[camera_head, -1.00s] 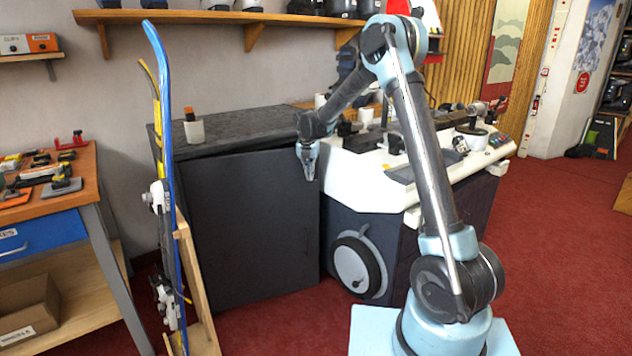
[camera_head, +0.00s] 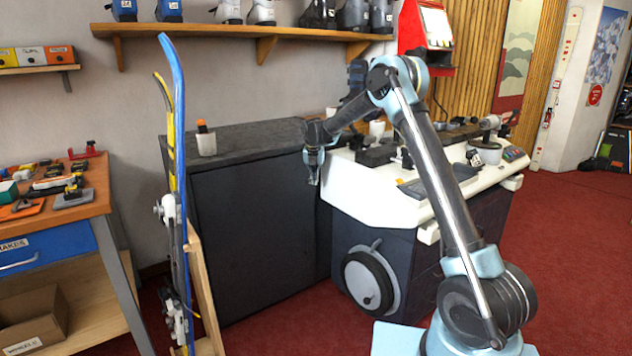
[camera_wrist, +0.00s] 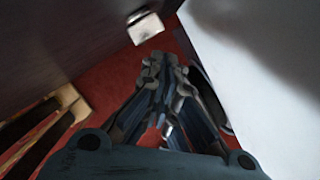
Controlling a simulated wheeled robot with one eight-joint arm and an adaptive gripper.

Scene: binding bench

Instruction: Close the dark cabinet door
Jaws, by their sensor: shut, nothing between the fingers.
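The dark cabinet (camera_head: 262,131) stands against the wall, with its flat dark door (camera_head: 250,235) facing the room. The door seems to stand slightly out from the body at its right side, but the gap is hard to judge. My gripper (camera_head: 314,178) hangs pointing down at the door's upper right edge, beside the white machine; I cannot tell whether it touches. In the wrist view my gripper (camera_wrist: 160,68) is shut and empty. A dark panel (camera_wrist: 60,35), likely the door, fills the upper left there, with a pale block-like fitting (camera_wrist: 146,28) beyond the fingertips.
A white-topped machine (camera_head: 385,195) with a round wheel (camera_head: 368,282) stands close on the right. Skis (camera_head: 178,180) on a wooden stand (camera_head: 203,290) lean before the cabinet's left side. A workbench (camera_head: 90,205) is at the left. Red carpet is open at the right.

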